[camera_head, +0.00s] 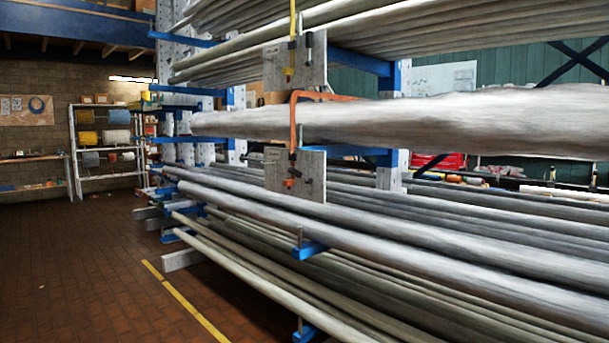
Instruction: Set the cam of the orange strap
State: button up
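The orange strap (294,125) passes over the top of a thick grey mast (440,122) and hangs down its near side. Its lower end reaches a grey metal plate (312,178) under the mast. A small orange-red part (290,182) sits on the face of that plate; it may be the cam, but it is too small to tell its position. A second grey plate (275,68) is above the mast, with a yellow strap (292,30) running up from it. My gripper is not in view.
Blue rack arms (310,250) carry several long grey poles (400,235) below the mast, jutting toward the front right. More poles lie above. The brick floor (80,270) at left is clear, with a yellow line (185,303). Shelves (105,150) stand at the back.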

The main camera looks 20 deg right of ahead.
aim_at(292, 170)
jog(key=z, duration=0.25)
jog(key=i, duration=1)
